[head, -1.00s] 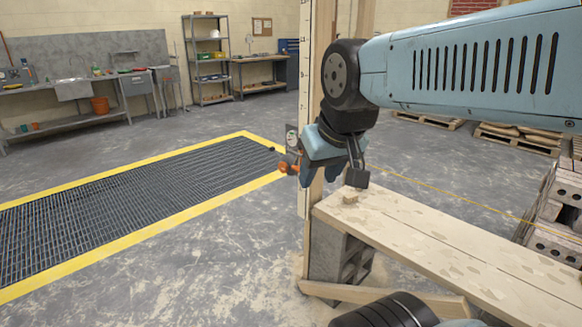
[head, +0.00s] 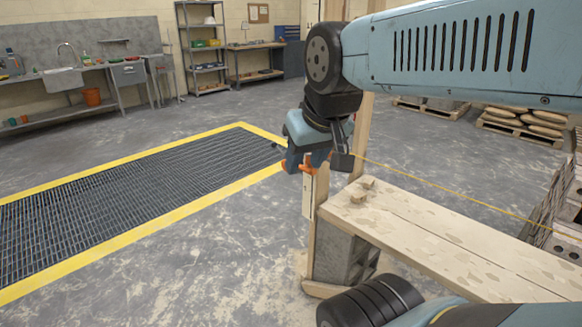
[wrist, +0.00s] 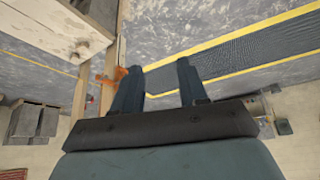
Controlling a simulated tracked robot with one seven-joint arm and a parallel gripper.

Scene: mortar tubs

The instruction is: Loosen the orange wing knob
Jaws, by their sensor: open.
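The orange wing knob (head: 308,166) is on the upright wooden post (head: 313,235), just above the white measuring strip (head: 308,196), left of the plank bench. My gripper (head: 306,164) is at the knob's height, with its blue body above and partly in front of it. In the wrist view my gripper (wrist: 158,78) is open, with nothing between its two fingers. There the orange knob (wrist: 108,76) lies outside the gap, beside the left finger, which partly overlaps it. I cannot tell whether they touch.
The plank bench (head: 450,235) on a grey block (head: 340,255) stands close on the right. A yellow string line (head: 430,175) runs right from near the post. A yellow-edged floor grate (head: 130,200) lies left. Open floor surrounds it.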

